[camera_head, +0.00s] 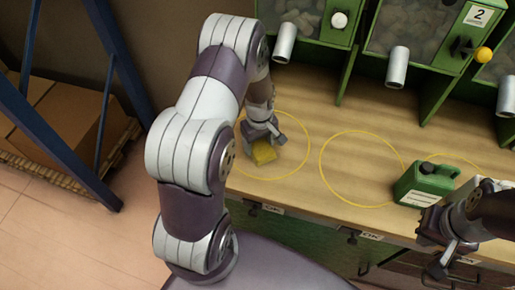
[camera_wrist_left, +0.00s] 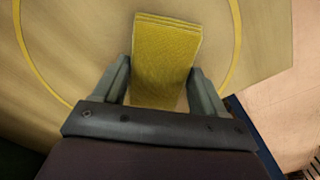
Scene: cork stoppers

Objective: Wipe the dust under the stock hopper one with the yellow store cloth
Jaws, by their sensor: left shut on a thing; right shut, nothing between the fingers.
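The yellow cloth (camera_head: 264,153) is a folded pad held in my left gripper (camera_head: 262,137), down at the wooden counter inside the left yellow ring. In the left wrist view the cloth (camera_wrist_left: 165,60) sits between the two fingers (camera_wrist_left: 160,85). I cannot tell whether it touches the wood. The leftmost green hopper (camera_head: 312,25), with a metal spout (camera_head: 285,43), stands behind the ring; its number is not in view. No dust is clearly visible. My right gripper (camera_head: 443,262) is shut and empty in front of the counter's edge at the lower right.
A green canister (camera_head: 425,184) stands on the counter at the right. The hopper marked 2 (camera_head: 400,40) is right of the first. The middle yellow ring (camera_head: 362,169) is empty. Blue rack posts (camera_head: 50,130) and boxes (camera_head: 75,120) stand at the left.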

